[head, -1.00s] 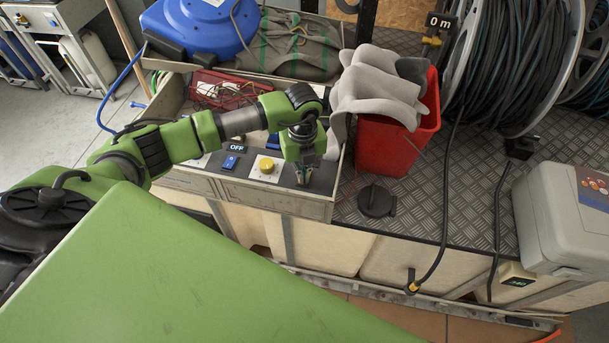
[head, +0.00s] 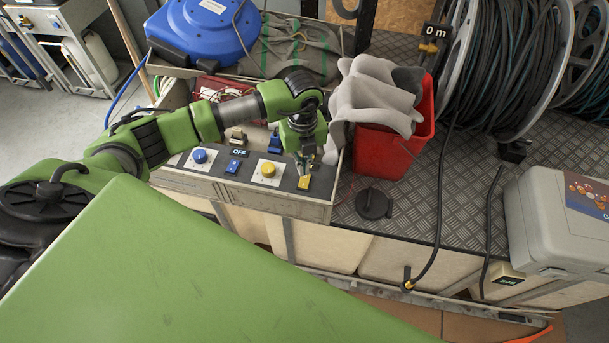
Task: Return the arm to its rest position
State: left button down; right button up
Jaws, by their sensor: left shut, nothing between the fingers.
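My left arm (head: 178,133), green with dark joints, reaches in from the left over the control panel (head: 217,183). Its gripper (head: 304,168) points down above the panel's right end, fingers shut and empty. A yellow rocker switch (head: 304,183) shows just below the fingertips; I cannot tell whether they touch it. A yellow round knob (head: 268,170), a blue round knob (head: 199,156), a blue rocker switch (head: 234,166) and an "OFF" display (head: 240,152) are left of the gripper. My right gripper is not in view.
A red bucket (head: 392,150) with grey cloth (head: 372,95) stands close right of the gripper. Behind are a blue reel (head: 203,30) and a folded tarp (head: 295,45). Large hose reels (head: 505,65) and a grey case (head: 558,222) are at right. A black disc (head: 374,203) lies on the metal deck.

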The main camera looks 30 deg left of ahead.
pick_arm(q)
jog(key=shift+r, duration=0.35)
